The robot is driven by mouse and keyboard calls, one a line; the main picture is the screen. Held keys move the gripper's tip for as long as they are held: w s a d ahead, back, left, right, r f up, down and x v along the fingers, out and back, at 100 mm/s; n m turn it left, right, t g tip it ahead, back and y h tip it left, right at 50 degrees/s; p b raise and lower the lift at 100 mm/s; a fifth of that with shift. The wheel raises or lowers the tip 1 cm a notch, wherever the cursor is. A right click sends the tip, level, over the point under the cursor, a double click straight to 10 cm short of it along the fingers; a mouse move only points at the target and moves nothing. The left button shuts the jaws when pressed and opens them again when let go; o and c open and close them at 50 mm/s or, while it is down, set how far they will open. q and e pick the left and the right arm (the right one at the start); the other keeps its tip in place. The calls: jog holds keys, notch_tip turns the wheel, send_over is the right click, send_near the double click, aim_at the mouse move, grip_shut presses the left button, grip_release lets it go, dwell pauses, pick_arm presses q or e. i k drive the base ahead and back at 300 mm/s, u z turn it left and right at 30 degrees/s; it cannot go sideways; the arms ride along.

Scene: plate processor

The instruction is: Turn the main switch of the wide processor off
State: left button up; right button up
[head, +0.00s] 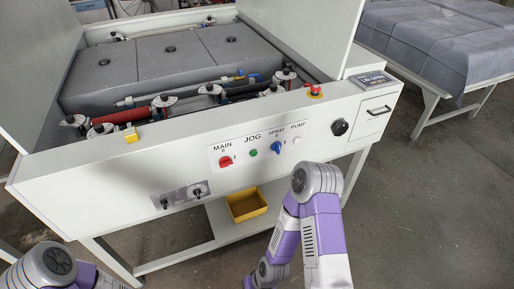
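The wide processor (110,186) is a large off-white machine with its top open. On its front, a white control panel carries the red main switch (225,162) under the label MAIN. The exact angle of its knob is too small to tell. To its right are a green JOG button (253,153), a blue SPRAY switch (276,147) and a pale PUMP button (297,140). My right arm, purple and white, is below and right of the panel; its gripper is not visible. Only part of my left arm shows at the bottom left, and its gripper is out of view.
A black knob (339,127) and a red emergency button (314,90) sit right of the panel. A yellow bin (246,205) rests on the shelf below. A table with a grey-blue cover (440,40) stands at the right. Bare floor lies right of the machine.

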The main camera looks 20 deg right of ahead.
aim_at(226, 162)
jog(key=u, duration=1.85)
jog(key=k, duration=0.85)
jog(key=z, duration=1.35)
jog(key=i, duration=0.55)
